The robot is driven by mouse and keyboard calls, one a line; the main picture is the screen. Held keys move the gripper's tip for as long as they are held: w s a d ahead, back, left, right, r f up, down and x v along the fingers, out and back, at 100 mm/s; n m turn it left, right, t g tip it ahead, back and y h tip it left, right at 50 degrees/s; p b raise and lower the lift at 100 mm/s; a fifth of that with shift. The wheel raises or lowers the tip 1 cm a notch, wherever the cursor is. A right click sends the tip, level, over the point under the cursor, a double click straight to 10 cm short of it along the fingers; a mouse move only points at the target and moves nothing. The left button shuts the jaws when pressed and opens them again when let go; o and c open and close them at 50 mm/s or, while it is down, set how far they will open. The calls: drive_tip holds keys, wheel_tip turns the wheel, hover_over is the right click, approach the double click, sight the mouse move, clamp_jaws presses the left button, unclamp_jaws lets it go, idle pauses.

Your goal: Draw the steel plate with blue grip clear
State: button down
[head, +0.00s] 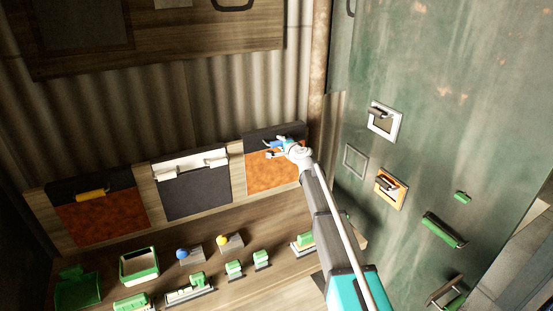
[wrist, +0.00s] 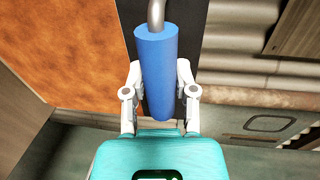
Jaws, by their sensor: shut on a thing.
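The blue grip (head: 270,144) is at the upper part of the right-hand panel in the head view. It sits on a dark plate band (head: 259,135), with a rusty orange face (head: 272,173) below. In the wrist view the blue grip (wrist: 156,75) is a thick cylinder on a bent metal rod, in front of the dark band (wrist: 130,20). My gripper (head: 284,148) is shut on it, and in the wrist view its white fingers (wrist: 158,85) stand on both sides of the cylinder. The arm hides part of the panel's right side.
Green fittings and blue and yellow knobs (head: 222,239) line the bench below. A green wall with handles (head: 442,230) is at right; a rusty post (head: 317,60) stands close.

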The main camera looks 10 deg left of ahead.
drive_tip(key=f+v, duration=0.1)
drive_tip(key=v, duration=0.7)
drive_tip(key=shift+s, duration=0.2)
idle(1.4)
drive_tip(key=shift+d, duration=0.15)
